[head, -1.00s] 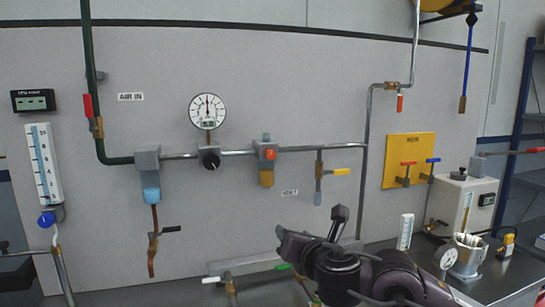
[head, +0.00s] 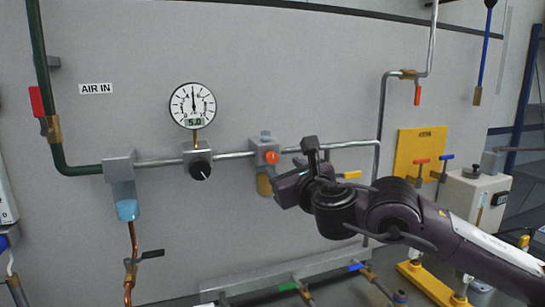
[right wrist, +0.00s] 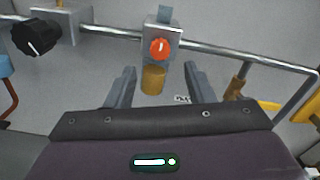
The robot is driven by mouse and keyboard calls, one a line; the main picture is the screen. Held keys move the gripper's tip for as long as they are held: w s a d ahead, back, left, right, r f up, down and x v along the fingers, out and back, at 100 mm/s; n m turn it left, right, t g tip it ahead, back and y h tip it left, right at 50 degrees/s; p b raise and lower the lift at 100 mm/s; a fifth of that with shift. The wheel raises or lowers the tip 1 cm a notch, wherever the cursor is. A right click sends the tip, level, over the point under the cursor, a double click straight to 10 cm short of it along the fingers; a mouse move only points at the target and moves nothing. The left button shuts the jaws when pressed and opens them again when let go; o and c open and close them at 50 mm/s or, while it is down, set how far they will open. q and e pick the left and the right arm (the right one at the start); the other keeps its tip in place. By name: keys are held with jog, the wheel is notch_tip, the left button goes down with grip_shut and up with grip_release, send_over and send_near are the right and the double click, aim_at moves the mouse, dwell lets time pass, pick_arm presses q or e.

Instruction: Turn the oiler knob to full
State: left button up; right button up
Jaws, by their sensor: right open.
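The oiler (head: 258,148) is a grey block on the wall pipe with an orange knob (head: 271,157) on its front and an amber bowl (head: 264,185) below. In the right wrist view the orange knob (right wrist: 159,48) carries a pale, nearly upright mark, and the amber bowl (right wrist: 153,80) hangs under it. My right gripper (head: 294,166) is just right of the oiler in the head view, open and empty. In the right wrist view its two fingers (right wrist: 160,72) stand apart on either side of the bowl, below the knob, touching neither. My left gripper is out of view.
A black regulator knob (head: 200,168) sits left of the oiler, under a round gauge (head: 193,106). A yellow-handled valve (head: 352,175) is close on the right. A yellow panel (head: 408,150) and a white box (head: 470,205) stand farther right.

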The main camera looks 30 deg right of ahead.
aim_at(273, 158)
jog(key=shift+w+d+r+p, duration=0.2)
jog(key=shift+w+p, duration=0.25)
jog(key=shift+w, duration=0.15)
jog(key=shift+w+d+r+p, duration=0.1)
jog(key=shift+w+d+p, duration=0.1)
jog(key=shift+w+p, duration=0.3)
jog(key=x, duration=0.4)
jog(key=shift+a+f+p, duration=0.1)
jog(key=shift+f+p, duration=0.1)
jog(key=shift+p, duration=0.2)
jog(key=shift+w, duration=0.15)
jog(key=shift+c, duration=1)
jog(key=c, duration=0.8)
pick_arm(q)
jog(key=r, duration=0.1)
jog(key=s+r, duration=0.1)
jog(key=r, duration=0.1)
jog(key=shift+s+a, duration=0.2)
